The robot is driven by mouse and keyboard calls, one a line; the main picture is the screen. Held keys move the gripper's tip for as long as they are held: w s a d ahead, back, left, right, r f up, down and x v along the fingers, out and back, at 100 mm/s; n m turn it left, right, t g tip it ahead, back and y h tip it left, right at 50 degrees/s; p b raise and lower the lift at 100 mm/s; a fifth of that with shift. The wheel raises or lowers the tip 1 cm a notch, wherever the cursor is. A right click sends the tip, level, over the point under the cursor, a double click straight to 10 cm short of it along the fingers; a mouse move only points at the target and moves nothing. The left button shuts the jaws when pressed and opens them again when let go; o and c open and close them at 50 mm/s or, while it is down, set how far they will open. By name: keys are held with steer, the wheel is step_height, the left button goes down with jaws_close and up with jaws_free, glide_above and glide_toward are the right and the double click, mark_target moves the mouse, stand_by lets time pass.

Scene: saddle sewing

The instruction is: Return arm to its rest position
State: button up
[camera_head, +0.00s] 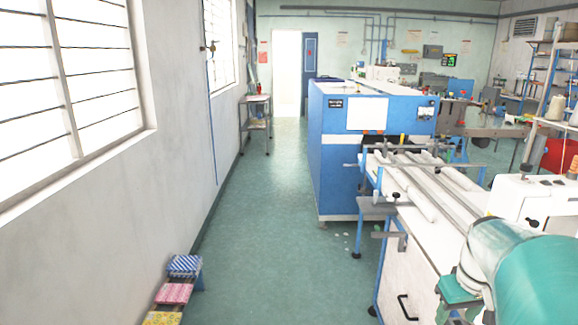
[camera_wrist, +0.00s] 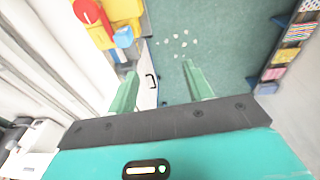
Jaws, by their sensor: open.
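My gripper (camera_wrist: 159,69) shows in the wrist view with its two green fingers apart. Nothing is held between them. Past the fingers are the green floor and the white side of a cabinet with a black handle. In the head view my teal arm fills the lower right corner, in front of the white machine table (camera_head: 408,262). A green part of my gripper (camera_head: 458,291) shows there beside the table, and the rest is hidden or cut off by the frame edge.
A blue machine cabinet (camera_head: 340,150) stands beyond the table. Folded cloths (camera_head: 174,292) lie at the lower left by the wall. Red, yellow and blue items (camera_wrist: 108,20) are near my gripper in the wrist view. The aisle floor (camera_head: 262,235) is mostly clear, with small white scraps.

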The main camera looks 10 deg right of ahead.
steer(key=s+a+r+n+t, duration=0.1)
steer(key=s+a+r+t, duration=0.1)
steer(key=a, duration=1.2)
steer(key=s+a+r+n+t, duration=0.1)
steer(key=s+a+t, duration=0.1)
steer(key=a, duration=1.2)
steer(key=shift+s+r+y, duration=0.15)
steer(key=shift+r+y, duration=0.2)
steer(key=shift+y, duration=0.05)
steer(key=shift+c, duration=0.4)
steer(key=shift+c, duration=1.2)
steer(key=shift+d, duration=0.1)
